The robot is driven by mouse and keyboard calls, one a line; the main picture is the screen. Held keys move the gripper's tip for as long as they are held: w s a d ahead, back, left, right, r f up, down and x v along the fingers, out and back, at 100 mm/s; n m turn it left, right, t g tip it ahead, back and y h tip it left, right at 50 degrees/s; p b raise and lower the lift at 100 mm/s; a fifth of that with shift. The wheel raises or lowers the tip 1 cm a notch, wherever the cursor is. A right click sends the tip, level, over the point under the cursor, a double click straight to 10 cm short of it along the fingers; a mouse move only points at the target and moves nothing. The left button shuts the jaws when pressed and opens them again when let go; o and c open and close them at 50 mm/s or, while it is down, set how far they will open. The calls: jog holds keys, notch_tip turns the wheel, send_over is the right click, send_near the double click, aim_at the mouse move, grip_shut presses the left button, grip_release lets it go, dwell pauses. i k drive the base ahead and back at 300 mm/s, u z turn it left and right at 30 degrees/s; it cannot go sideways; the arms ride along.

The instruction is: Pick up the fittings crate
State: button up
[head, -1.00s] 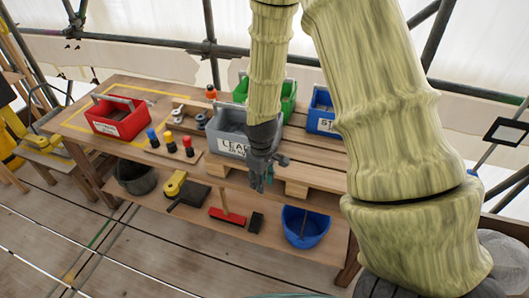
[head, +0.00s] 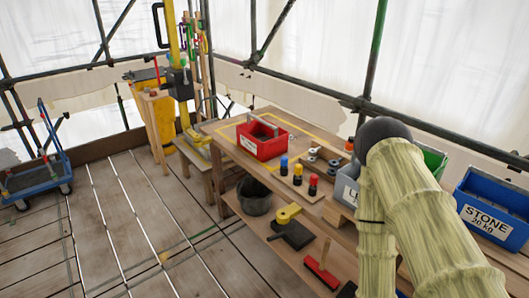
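A red crate (head: 262,141) with a grey carry handle sits on the left part of the wooden workbench, inside a yellow taped outline. Its white label is too small to read, so I cannot confirm that it is the fittings crate. A grey crate (head: 346,190) stands further right, mostly hidden behind my arm. A green crate (head: 433,160) is partly hidden there too, and a blue crate (head: 492,207) labelled STONE 20 kg stands at the right. My arm crosses the right side of the view. My gripper is out of view.
Blue, yellow and red-topped bottles (head: 298,175) stand just right of the red crate. The lower shelf holds a black bucket (head: 254,196), a yellow-and-black tool (head: 290,228) and a red brush (head: 321,275). A blue trolley (head: 36,180) is far left. The plank floor between is clear.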

aim_at(263, 140)
jog(key=z, duration=0.8)
jog(key=k, duration=0.15)
jog(key=u, duration=1.65)
jog(key=i, duration=0.9)
jog(key=z, duration=0.35)
jog(key=i, duration=0.7)
jog(key=z, duration=0.5)
